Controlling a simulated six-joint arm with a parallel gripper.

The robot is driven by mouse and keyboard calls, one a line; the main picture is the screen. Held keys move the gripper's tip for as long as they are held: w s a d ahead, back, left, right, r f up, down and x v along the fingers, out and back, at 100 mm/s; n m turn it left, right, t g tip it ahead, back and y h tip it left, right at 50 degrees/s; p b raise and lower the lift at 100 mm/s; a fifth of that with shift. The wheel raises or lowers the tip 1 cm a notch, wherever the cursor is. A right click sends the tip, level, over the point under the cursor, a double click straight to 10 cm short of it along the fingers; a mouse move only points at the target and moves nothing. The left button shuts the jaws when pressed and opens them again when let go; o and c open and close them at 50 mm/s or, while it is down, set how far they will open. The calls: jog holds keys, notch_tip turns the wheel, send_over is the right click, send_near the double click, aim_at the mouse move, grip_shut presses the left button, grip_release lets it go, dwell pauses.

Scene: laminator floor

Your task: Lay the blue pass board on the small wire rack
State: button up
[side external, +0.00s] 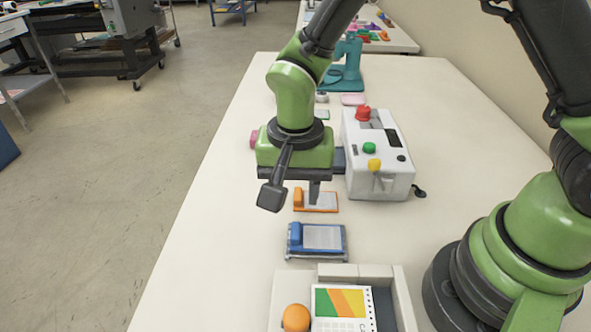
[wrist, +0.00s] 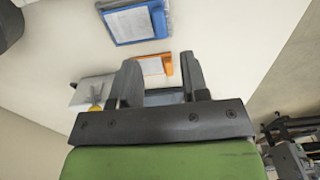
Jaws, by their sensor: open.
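The blue pass board (side external: 295,238), with a pale sheet on it, lies flat in the lower middle of the side view. It also shows at the top of the wrist view (wrist: 158,20). Grey metal edges under it look like the small wire rack (side external: 318,259), mostly hidden by the board; the board appears to rest on it. My gripper (side external: 314,188) is open and points down, behind the blue board and apart from it. In the wrist view its two fingers (wrist: 160,62) are spread with nothing held between them.
An orange board (side external: 316,209) lies close by the fingers. A grey-white machine (side external: 380,180) with red, green and yellow buttons stands to the right. The table's left side is clear.

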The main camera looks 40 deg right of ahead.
jog(key=shift+r, duration=1.8)
jog(key=s+d+r+n+t+y, duration=0.1)
jog(key=s+d+r, duration=0.15)
jog(key=r, duration=0.35)
jog(key=s+d+r+n+t, duration=0.1)
jog(key=d+r+t, duration=0.15)
jog(key=r, duration=0.25)
jog(key=s+d+r+n+t+y, duration=0.1)
jog(key=s+d+r+n+t, duration=0.2)
jog(key=s, duration=0.7)
notch_tip(320, 180, up, 3)
jog(key=shift+d+f+t, duration=0.15)
jog(key=shift+d+t, duration=0.2)
jog(key=shift+d, duration=0.7)
jog(key=shift+c, duration=0.2)
